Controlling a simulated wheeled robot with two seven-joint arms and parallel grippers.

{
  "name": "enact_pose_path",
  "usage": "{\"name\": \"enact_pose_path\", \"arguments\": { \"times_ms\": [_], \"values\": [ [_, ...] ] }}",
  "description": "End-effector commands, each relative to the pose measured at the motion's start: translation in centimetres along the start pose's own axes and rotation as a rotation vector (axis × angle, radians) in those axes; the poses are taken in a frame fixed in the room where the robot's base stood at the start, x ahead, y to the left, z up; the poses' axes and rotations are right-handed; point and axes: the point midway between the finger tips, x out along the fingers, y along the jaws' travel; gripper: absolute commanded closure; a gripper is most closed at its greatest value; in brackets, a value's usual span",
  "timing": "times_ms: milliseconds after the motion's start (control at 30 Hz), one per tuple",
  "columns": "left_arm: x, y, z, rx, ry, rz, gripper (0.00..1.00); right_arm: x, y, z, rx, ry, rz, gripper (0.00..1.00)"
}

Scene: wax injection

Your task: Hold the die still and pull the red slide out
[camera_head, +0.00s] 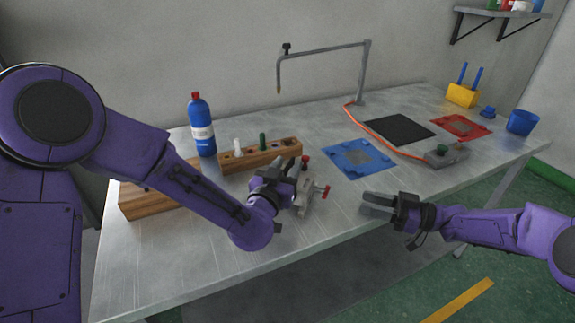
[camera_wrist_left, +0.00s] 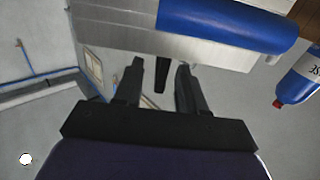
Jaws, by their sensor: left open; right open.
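The die (camera_head: 304,197) is a small grey metal block near the front edge of the table. The red slide (camera_head: 322,190) has a red handle sticking out on its right side. A red knob (camera_head: 305,161) shows just behind the die. My left gripper (camera_head: 280,168) is open beside the die's left side and partly covers it; I cannot tell whether it touches. Its two dark fingers (camera_wrist_left: 160,82) show in the left wrist view, where I cannot make out the die. My right gripper (camera_head: 377,203) is open and empty, right of the red handle and apart from it.
Behind the die stand a wooden rack (camera_head: 260,156) with white and green pieces and a blue bottle (camera_head: 201,128). A blue mat (camera_head: 357,158), black mat (camera_head: 398,130), red mat (camera_head: 462,127) and grey device with an orange cable (camera_head: 446,155) lie to the right. Bare table lies in front.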

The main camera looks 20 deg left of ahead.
Motion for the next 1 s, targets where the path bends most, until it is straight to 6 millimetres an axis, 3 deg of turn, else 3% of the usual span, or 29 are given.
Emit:
{"name": "enact_pose_path", "arguments": {
  "times_ms": [133, 400, 433, 533, 567, 1000],
  "values": [
    [1.5, 0.0, 0.0, -0.001, 0.0, 0.0, 0.6, 0.0, 0.0, 0.0, 0.0, 0.0, 0.0, 0.57],
    [1.8, 0.0, 0.0, 0.0, 0.0, 0.0, 0.6, 0.0, 0.0, 0.0, 0.0, 0.0, 0.0, 0.57],
    [1.8, 0.0, 0.0, 0.0, 0.0, 0.0, 0.63, 0.0, 0.0, 0.0, 0.0, 0.0, 0.0, 0.57],
    [1.8, 0.0, 0.0, 0.0, 0.0, 0.0, 0.95, 0.0, 0.0, 0.0, 0.0, 0.0, 0.0, 0.57],
    [1.8, 0.0, 0.0, 0.0, 0.0, 0.0, 1.0, 0.0, 0.0, 0.0, 0.0, 0.0, 0.0, 0.57],
    [1.8, 0.0, 0.0, 0.0, 0.0, 0.0, 1.0, 0.0, 0.0, 0.0, 0.0, 0.0, 0.0, 0.57]
  ]
}}
